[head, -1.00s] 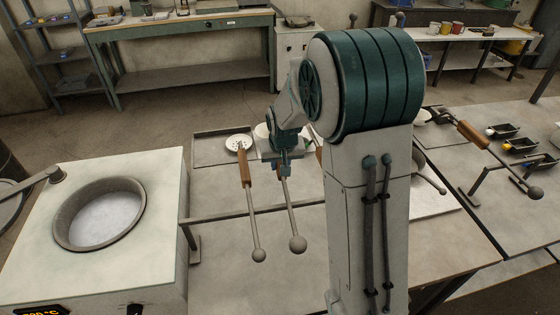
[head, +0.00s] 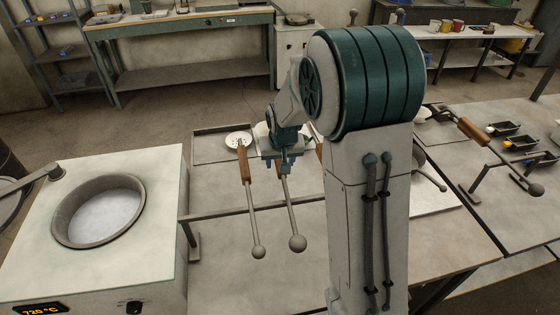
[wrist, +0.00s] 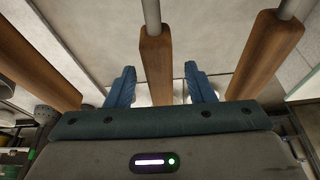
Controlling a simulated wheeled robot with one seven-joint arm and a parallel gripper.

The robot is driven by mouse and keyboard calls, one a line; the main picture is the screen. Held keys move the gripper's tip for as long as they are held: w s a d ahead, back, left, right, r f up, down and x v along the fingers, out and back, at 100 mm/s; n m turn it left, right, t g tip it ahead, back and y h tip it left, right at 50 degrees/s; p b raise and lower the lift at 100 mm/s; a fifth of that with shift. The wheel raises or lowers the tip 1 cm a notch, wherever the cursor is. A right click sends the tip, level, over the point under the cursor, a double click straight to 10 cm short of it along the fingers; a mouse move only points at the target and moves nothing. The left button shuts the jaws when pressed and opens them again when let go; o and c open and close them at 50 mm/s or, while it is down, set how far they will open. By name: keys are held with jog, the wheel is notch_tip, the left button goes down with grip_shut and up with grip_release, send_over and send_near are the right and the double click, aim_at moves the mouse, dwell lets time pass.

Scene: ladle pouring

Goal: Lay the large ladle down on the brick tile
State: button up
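Several ladles with wooden grips lean side by side on a low metal bar. A third grip (head: 319,150) is mostly hidden by my arm. My gripper (head: 286,163) is at the middle ladle's grip. In the wrist view, its blue fingers (wrist: 161,85) stand apart on either side of the middle wooden grip (wrist: 156,65), with gaps showing. I cannot make out the brick tile for certain.
A furnace with a round crucible (head: 98,211) stands at the left. The metal bar (head: 225,214) crosses under the ladles. A pale slab (head: 432,200) lies right of my arm. Small black trays (head: 518,144) are at far right.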

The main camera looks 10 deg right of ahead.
jog(key=shift+s+f, duration=0.1)
jog(key=shift+f, duration=0.05)
jog(key=w+p+v, duration=0.1)
jog(key=p+v, duration=0.1)
jog(key=v, duration=0.8)
jog(key=w+r+p+v, duration=0.1)
jog(key=v, duration=0.9)
jog(key=shift+w+r+p, duration=0.2)
jog(key=shift+p, duration=0.2)
